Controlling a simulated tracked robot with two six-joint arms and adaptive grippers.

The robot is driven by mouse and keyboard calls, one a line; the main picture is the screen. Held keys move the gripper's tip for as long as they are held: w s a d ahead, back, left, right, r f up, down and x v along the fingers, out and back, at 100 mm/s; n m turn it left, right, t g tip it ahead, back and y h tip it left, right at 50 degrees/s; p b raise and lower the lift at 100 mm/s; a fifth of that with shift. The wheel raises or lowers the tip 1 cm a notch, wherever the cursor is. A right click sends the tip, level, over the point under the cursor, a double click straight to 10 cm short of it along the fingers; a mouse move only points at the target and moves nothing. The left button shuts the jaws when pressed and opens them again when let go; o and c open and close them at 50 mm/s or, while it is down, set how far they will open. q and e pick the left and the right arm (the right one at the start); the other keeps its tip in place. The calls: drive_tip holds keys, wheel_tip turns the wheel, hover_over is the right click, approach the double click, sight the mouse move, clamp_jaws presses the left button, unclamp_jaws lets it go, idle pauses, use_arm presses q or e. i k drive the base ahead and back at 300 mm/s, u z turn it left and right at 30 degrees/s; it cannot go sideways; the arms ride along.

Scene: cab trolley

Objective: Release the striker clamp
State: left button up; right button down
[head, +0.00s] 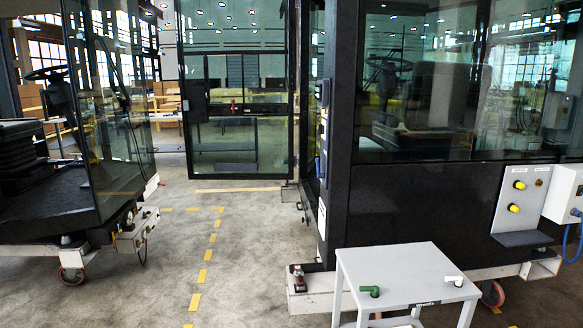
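No part I can surely name as the striker clamp stands out. Small fittings sit on the narrow side face of the cab's dark corner post (342,130): a grey upper one (325,92), a lower one (322,132) and a blue piece (318,167). They are too small to tell apart. The glazed cab door (226,150) stands to the left of the post, with a dark lock box (196,102) and a small red part (233,105). Neither of my grippers is in the head view.
A small grey table (405,268) stands in front of the cab, bearing a green-handled piece (370,291) and a white one (455,281). A red-topped fitting (298,275) sits on the trolley beam (318,296). Another cab (60,195) stands left. Yellow-dashed floor (235,255) between is clear.

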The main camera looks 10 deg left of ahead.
sight(319, 176)
drive_tip(key=u, duration=0.1)
drive_tip(key=i, duration=1)
drive_tip(key=z, duration=0.05)
